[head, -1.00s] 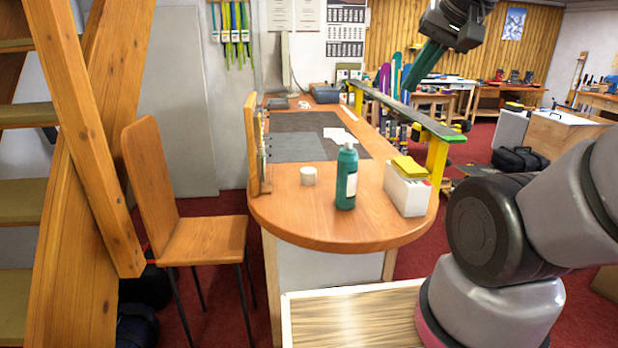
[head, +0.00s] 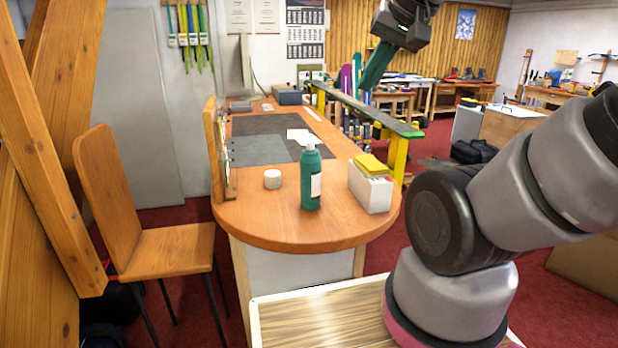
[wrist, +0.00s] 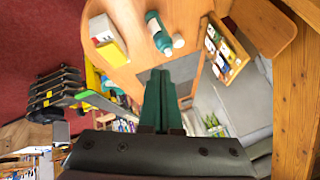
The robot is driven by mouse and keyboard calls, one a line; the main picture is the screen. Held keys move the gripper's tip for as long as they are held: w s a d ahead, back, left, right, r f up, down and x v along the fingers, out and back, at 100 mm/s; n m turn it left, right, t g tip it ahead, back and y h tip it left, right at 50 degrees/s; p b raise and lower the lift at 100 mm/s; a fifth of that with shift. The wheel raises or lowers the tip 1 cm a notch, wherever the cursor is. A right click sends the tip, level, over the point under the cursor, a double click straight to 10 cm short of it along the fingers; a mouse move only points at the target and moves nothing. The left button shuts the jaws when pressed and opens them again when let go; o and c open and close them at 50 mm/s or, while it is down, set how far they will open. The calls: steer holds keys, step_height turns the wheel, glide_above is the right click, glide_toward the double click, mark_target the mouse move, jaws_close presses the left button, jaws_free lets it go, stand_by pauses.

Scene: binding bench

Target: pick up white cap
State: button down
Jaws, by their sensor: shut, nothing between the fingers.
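The white cap (head: 273,179), a small round white piece, stands on the wooden bench top (head: 290,228) near its rounded front end. It is left of a green bottle (head: 311,178) and apart from it. In the wrist view a small pale round thing (wrist: 178,41) beside the bottle (wrist: 158,32) looks like the cap. My gripper (head: 364,86) is raised high above the right side of the bench, well away from the cap. Its green fingers (wrist: 160,74) are shut together with nothing between them.
A white box with a yellow top (head: 370,187) stands right of the bottle. A wooden frame (head: 217,155) stands upright on the bench's left edge. A chair (head: 150,240) is at the left. A long bar on yellow supports (head: 397,160) runs along the right side.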

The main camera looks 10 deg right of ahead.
steer(key=c, duration=1.1)
jaws_free()
steer(key=o, duration=0.5)
steer(key=shift+w+r, duration=0.1)
steer(key=shift+w, duration=0.15)
steer(key=o, duration=0.5)
steer(key=shift+w+a+r+n, duration=0.1)
steer(key=shift+w+a+n, duration=0.05)
steer(key=shift+w+n, duration=0.4)
steer(key=shift+o, duration=0.5)
steer(key=w+a+n+g, duration=0.1)
steer(key=w+n, duration=0.3)
steer(key=w, duration=0.2)
steer(key=shift+w+a+g, duration=0.2)
steer(key=shift+w+g, duration=0.2)
steer(key=n+g, duration=0.5)
steer(key=n, duration=1.2)
glide_above(273, 172)
steer(key=d, duration=0.1)
step_height(273, 172, down, 23)
steer(key=f, duration=0.7)
steer(key=a+f, duration=0.1)
steer(key=f, duration=0.2)
steer(key=shift+s+a+f, duration=0.1)
steer(key=shift+f, duration=0.25)
